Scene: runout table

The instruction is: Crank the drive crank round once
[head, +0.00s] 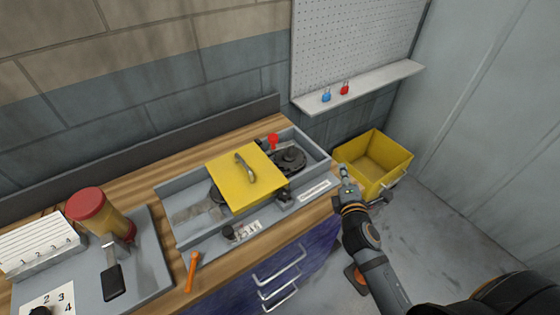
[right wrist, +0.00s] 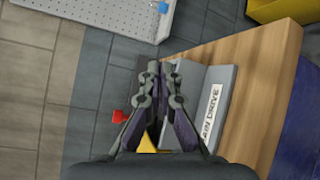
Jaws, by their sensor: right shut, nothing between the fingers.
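The likely drive crank is a dark round wheel (head: 290,159) at the right end of the grey machine tray (head: 325,158). A red knob (head: 272,141) stands by it at the back. The red knob also shows in the right wrist view (right wrist: 120,116), left of my fingers. My right gripper (head: 344,172) is shut and empty, past the tray's right end and apart from the crank. In the right wrist view its fingertips (right wrist: 160,70) are together in front of the tray's end. The wheel is hidden there. My left gripper is not in view.
A yellow cover (head: 240,180) with a handle lies over the tray's middle. A label (right wrist: 212,112) reads "AIN DRIVE". A yellow bin (head: 365,150) stands right of the table. A shelf (head: 375,85) holds blue and red padlocks. An orange-handled tool (head: 192,270) lies in front.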

